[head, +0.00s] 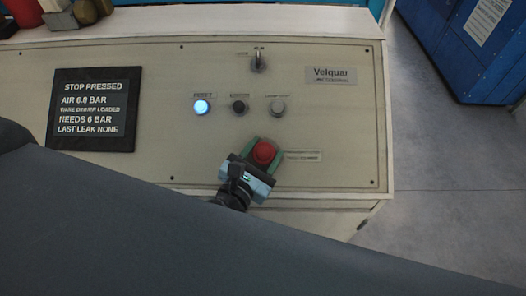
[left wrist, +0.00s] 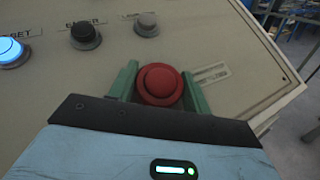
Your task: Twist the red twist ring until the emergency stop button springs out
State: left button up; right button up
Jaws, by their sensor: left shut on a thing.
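The red emergency stop button with its red twist ring (head: 264,152) sits at the lower middle of the cream panel. In the left wrist view the red ring (left wrist: 159,86) surrounds a round red cap. My left gripper (head: 264,154) has its two green fingers on either side of the ring and is shut on it. The fingers (left wrist: 159,88) also show in the left wrist view, close against the ring's left and right sides. The display (head: 95,109) reads "STOP PRESSED". My right gripper is not in view.
On the panel above are a lit blue-white button (head: 202,107), a black button (head: 239,107), a grey button (head: 277,108) and a key switch (head: 259,62). A blue cabinet (head: 470,50) stands at the right beyond open grey floor (head: 440,160). My dark arm covers the lower left.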

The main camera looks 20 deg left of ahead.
aim_at(260, 160)
pick_arm(q)
jog(key=o, duration=1)
jog(key=shift+w, duration=0.1)
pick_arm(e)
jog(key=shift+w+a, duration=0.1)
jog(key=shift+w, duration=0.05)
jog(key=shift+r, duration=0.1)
pick_arm(q)
jog(key=shift+s+f, duration=0.1)
jog(key=shift+s, duration=0.45)
jog(key=s, duration=0.3)
jog(key=s+a+b, duration=0.1)
jog(key=s, duration=0.2)
jog(key=shift+a+b, duration=0.1)
jog(key=shift+b, duration=0.2)
jog(key=shift+s+a+r, duration=0.1)
jog(key=shift+s+r, duration=0.15)
jog(key=shift+s, duration=0.05)
jog(key=shift+r, duration=0.1)
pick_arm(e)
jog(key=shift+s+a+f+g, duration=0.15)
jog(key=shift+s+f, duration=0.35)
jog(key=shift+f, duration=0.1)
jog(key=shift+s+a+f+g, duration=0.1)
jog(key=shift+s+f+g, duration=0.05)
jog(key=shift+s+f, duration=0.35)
